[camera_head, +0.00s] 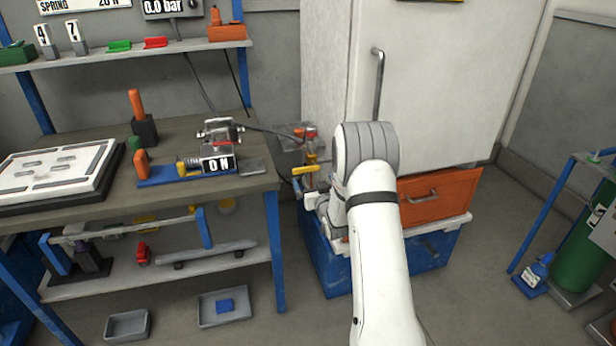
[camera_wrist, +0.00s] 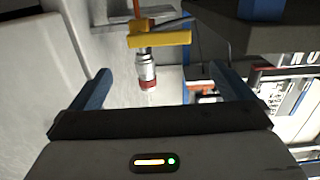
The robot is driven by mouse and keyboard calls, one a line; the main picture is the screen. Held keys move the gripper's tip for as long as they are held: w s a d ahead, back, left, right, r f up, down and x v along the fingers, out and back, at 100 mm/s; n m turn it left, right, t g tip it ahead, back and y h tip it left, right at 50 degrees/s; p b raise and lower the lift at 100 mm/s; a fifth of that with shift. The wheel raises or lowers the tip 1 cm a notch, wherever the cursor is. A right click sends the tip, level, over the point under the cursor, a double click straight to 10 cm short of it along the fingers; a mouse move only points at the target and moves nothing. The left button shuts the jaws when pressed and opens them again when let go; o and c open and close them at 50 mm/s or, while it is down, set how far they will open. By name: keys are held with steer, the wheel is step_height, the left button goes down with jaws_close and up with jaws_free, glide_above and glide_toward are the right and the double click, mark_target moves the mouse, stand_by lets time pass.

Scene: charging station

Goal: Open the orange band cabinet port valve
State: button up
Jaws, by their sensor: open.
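In the wrist view, a valve with a yellow lever (camera_wrist: 162,39) sits ahead of my gripper (camera_wrist: 160,70). Below the lever in the picture is a silver metal fitting (camera_wrist: 147,66) with a red band at its end. My gripper's two blue fingers are spread apart, with the fitting showing between them and nothing held. I cannot tell how far the fingers are from the valve. In the head view, a yellow lever (camera_head: 305,170) shows on the cabinet's left side, by my wrist. My arm hides most of the gripper there. Which port has the orange band is unclear.
The white cabinet (camera_head: 420,80) has an orange drawer (camera_head: 436,200) and stands on a blue base (camera_head: 321,255). A workbench (camera_head: 255,183) with fixtures is close on the left. Grey trays (camera_head: 127,325) lie on the floor. A green cylinder (camera_head: 582,240) stands at right.

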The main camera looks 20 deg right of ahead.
mark_target(307, 168)
steer(key=shift+w+d+f, duration=0.1)
steer(key=shift+w+f, duration=0.05)
steer(key=shift+w, duration=1.85)
steer(key=shift+w+f, duration=0.1)
steer(key=shift+w, duration=1.85)
steer(key=shift+c, duration=0.4)
